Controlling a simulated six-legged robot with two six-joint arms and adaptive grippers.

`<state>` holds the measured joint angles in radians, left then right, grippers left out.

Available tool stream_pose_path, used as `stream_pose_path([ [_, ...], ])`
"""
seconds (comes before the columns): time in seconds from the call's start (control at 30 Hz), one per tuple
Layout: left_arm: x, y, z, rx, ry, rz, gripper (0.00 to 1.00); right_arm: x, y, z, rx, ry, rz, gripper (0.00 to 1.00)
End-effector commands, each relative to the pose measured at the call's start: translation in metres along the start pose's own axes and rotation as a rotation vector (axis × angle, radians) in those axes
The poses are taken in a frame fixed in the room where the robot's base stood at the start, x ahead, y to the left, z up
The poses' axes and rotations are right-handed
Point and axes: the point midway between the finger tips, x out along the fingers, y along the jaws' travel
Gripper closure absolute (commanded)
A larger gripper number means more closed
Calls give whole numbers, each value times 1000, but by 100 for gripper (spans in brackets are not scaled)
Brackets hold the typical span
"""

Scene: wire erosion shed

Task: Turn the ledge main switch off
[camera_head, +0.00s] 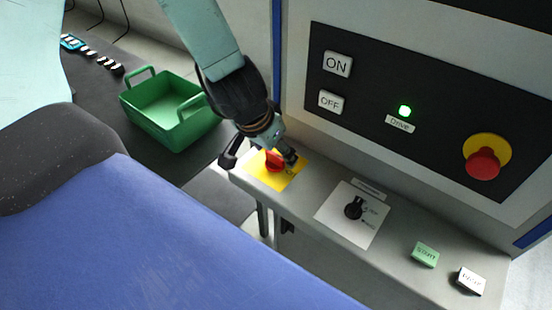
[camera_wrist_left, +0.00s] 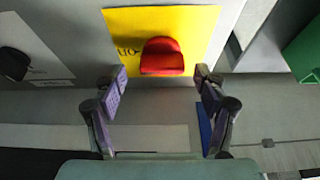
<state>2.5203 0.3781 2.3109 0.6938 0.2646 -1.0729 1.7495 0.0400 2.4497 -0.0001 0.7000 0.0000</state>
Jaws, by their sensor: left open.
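The ledge main switch is a red rotary knob (camera_head: 274,161) on a yellow plate (camera_head: 287,181), at the left end of the grey ledge. My left gripper (camera_head: 262,158) is at the knob and partly covers it in the head view. In the left wrist view the red knob (camera_wrist_left: 162,57) lies ahead, between and just beyond the fingertips of my open left gripper (camera_wrist_left: 160,78). A gap shows on both sides, and the fingers do not appear to touch it. Part of the plate's lettering shows left of the knob. My right gripper is not in view.
A black selector knob (camera_head: 354,208) on a white plate, a green button (camera_head: 425,254) and a white button (camera_head: 470,280) sit along the ledge. The panel above has ON and OFF buttons, a lit green lamp (camera_head: 404,111) and a red emergency stop (camera_head: 482,163). A green basket (camera_head: 185,133) stands left.

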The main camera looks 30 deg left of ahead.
Motion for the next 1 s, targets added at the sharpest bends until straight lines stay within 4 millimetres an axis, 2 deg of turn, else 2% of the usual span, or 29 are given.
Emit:
stream_pose_path([
  [0.03, 7, 0, 1, 1, 0, -1, 28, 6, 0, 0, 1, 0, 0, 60],
  [0.2, 14, 0, -1, 0, -1, 0, 28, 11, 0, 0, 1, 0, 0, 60],
  [0.53, 14, 0, -2, 0, -1, 0, 28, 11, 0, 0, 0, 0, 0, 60],
  [1.0, 14, 0, -2, -1, -2, 0, 68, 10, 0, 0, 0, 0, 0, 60],
])
